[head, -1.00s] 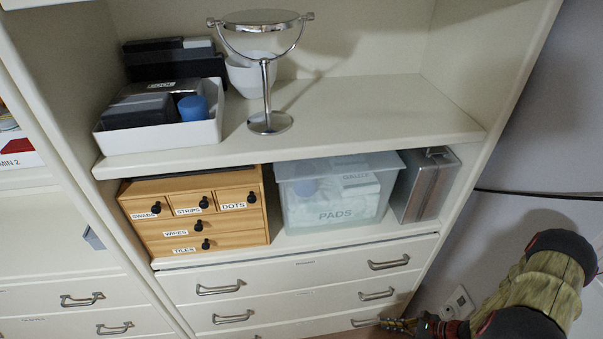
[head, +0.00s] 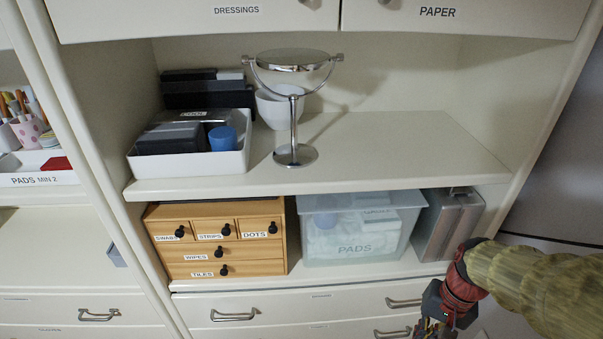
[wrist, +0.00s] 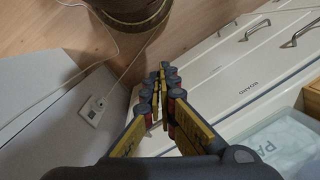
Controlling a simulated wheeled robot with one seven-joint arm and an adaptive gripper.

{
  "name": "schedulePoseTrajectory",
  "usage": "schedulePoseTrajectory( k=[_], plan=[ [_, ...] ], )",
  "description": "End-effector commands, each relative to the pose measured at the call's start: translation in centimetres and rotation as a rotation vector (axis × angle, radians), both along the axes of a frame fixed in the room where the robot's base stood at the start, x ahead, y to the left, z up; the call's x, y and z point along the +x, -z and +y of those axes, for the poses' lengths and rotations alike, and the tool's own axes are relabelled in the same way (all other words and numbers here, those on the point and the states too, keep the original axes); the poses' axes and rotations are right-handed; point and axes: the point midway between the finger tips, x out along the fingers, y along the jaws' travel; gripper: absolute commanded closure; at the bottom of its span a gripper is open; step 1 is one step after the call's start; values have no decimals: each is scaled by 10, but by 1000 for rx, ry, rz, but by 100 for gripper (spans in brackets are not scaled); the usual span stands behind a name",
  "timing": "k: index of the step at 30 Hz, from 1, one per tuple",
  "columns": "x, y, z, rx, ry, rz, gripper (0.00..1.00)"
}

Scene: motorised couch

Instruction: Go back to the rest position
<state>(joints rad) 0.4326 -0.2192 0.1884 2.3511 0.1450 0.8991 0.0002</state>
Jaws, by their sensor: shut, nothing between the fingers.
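My gripper (head: 428,329) is at the lower right in the head view, in front of the drawers below the shelf, and its tips are cut off by the frame's bottom edge. In the wrist view my gripper (wrist: 161,75) is shut and empty, with its fingers together. It points down past the cabinet front toward the wooden floor (wrist: 40,40). It touches nothing that I can see.
The white cabinet (head: 330,188) fills the view. Its shelves hold a round mirror (head: 295,125), a wooden drawer box (head: 215,240), a clear PADS bin (head: 352,230) and a metal case (head: 452,225). A wall outlet (wrist: 92,110) with a cord is near my fingers.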

Motion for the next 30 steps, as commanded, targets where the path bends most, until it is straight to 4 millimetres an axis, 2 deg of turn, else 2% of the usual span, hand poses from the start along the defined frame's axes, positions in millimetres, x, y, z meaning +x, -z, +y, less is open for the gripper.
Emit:
schedulePoseTrajectory(
  k=[1, 3, 8, 16, 18, 21, 30],
  plan=[
    [-2, -18, 6, -45, -59, -42, 100],
    [-5, -39, 13, -100, -131, -94, 100],
    [-11, -86, 32, -203, -272, -235, 100],
    [-15, -160, 79, -261, -427, -490, 100],
    [-17, -169, 88, -261, -457, -523, 100],
    [-17, -171, 96, -256, -481, -534, 100],
    [-17, -171, 97, -254, -487, -533, 100]
  ],
)
